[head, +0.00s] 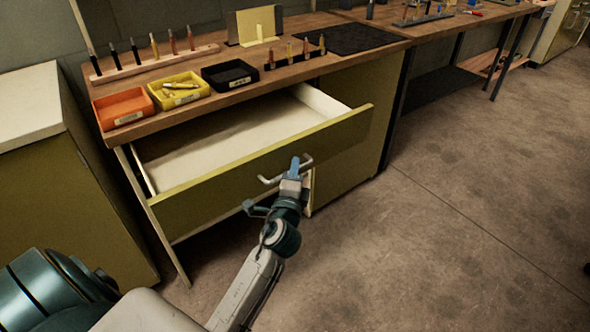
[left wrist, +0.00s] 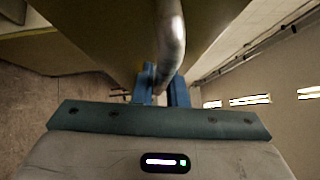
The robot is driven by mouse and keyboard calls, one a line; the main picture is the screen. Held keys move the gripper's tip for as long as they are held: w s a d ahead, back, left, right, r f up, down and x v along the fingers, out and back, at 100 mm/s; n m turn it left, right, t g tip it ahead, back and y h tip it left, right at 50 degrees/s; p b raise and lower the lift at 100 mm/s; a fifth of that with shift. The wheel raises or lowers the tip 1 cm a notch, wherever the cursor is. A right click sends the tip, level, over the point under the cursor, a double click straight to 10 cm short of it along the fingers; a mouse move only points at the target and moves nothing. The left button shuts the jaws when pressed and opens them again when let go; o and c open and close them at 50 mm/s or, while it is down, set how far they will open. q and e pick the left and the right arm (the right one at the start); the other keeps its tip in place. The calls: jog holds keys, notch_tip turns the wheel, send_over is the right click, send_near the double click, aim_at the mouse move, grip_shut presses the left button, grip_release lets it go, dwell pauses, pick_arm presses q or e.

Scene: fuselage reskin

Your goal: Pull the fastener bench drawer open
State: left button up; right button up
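The fastener bench drawer (head: 262,160) stands well out from the bench, open. Its pale interior (head: 225,140) looks empty where visible. The olive drawer front carries a metal bar handle (head: 268,180). My left gripper (head: 295,166) is at this handle, in front of the drawer front. In the left wrist view the handle bar (left wrist: 170,40) runs between the two blue fingers (left wrist: 160,88), which are close around it; the gripper looks shut on it. My right gripper is in neither view.
The wooden bench top (head: 150,125) holds an orange bin (head: 123,108), a yellow bin (head: 179,90), a black bin (head: 230,75) and a rack of tools (head: 155,62). A cabinet (head: 50,170) stands close at the left. Floor (head: 450,190) at the right is clear.

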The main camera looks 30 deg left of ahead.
pick_arm(q)
jog(key=shift+o, duration=0.3)
jog(key=b+v, duration=0.1)
jog(key=v, duration=0.9)
jog(key=shift+s, duration=0.35)
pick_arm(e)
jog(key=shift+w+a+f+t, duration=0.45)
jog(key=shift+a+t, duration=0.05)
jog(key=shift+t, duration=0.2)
pick_arm(q)
jog(key=shift+d+f, duration=0.1)
jog(key=shift+d, duration=0.05)
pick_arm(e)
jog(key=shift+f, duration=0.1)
